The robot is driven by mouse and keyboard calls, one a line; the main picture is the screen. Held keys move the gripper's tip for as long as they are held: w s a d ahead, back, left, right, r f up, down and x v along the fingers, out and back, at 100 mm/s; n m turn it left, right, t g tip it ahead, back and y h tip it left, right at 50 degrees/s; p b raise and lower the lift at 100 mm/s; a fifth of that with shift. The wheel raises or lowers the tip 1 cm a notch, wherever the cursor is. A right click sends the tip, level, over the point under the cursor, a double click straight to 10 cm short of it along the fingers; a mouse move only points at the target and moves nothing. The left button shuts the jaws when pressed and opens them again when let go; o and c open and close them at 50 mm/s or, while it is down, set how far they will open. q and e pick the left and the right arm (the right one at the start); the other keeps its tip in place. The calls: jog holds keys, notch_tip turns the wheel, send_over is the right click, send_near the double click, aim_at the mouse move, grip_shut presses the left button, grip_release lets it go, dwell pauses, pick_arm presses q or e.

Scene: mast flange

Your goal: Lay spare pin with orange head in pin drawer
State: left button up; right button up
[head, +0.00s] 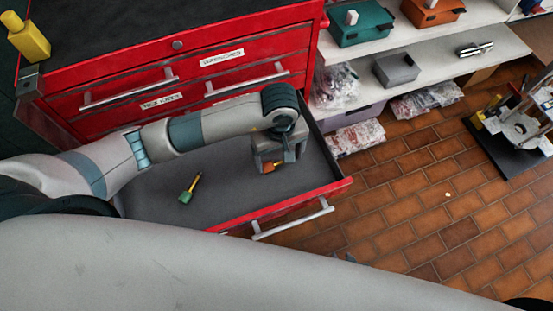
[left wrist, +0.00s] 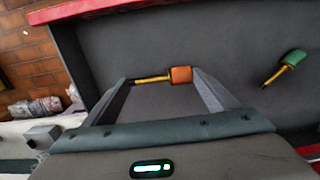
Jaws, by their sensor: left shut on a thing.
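The spare pin with the orange head (head: 273,167) is between the fingertips of my left gripper (head: 268,161). In the left wrist view the orange head (left wrist: 181,75) is by the right finger and the yellow shank reaches toward the left finger. My left gripper (left wrist: 164,78) is shut on this pin. The pin is over the grey floor of the open pin drawer (head: 230,196), inside its walls; I cannot tell whether it touches the floor. A pin with a green head (head: 186,196) lies in the drawer to the left. My right gripper is not in view.
The red cabinet (head: 130,77) with closed upper drawers stands behind the open drawer. Shelves (head: 440,60) with boxes and bagged parts are to the right. A black stand (head: 515,140) is on the brick floor. Bare drawer floor lies between the two pins.

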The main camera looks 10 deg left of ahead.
pick_arm(q)
jog(key=shift+w+a+f, duration=0.4)
jog(key=shift+a, duration=0.05)
pick_arm(e)
jog(key=shift+w+a+r, duration=0.1)
jog(key=shift+a, duration=0.05)
pick_arm(q)
notch_tip(320, 180, down, 3)
jog(key=shift+f+p, duration=0.15)
jog(key=shift+p, duration=0.25)
jog(key=shift+f, duration=0.25)
pick_arm(e)
jog(key=shift+a+r+t, duration=0.25)
jog(key=shift+a+t, duration=0.1)
jog(key=shift+t, duration=0.05)
pick_arm(q)
jog(key=shift+f, duration=0.2)
pick_arm(e)
jog(key=shift+w+f, duration=0.1)
